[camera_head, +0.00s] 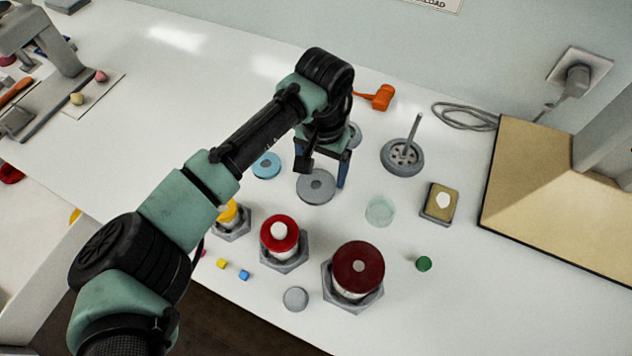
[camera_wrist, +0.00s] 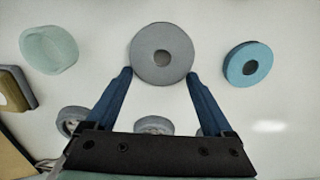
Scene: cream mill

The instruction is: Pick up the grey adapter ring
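A flat grey ring with a small central hole, which looks like the grey adapter ring (camera_head: 317,192), lies on the white table under my gripper (camera_head: 322,172). In the wrist view the grey ring (camera_wrist: 146,55) is seen from above, just ahead of my gripper (camera_wrist: 159,74). The blue fingers are spread wide and empty, with one tip at each side of the ring's near edge. I cannot tell whether the tips touch it or how high they are above the table.
A blue ring (camera_head: 266,165) lies left of the grey ring. A clear round dish (camera_head: 380,211) and a grey wheel with an upright rod (camera_head: 403,157) are to the right. Another grey disc (camera_head: 355,135) is partly hidden behind my gripper. Red-topped jars (camera_head: 279,232) stand in front.

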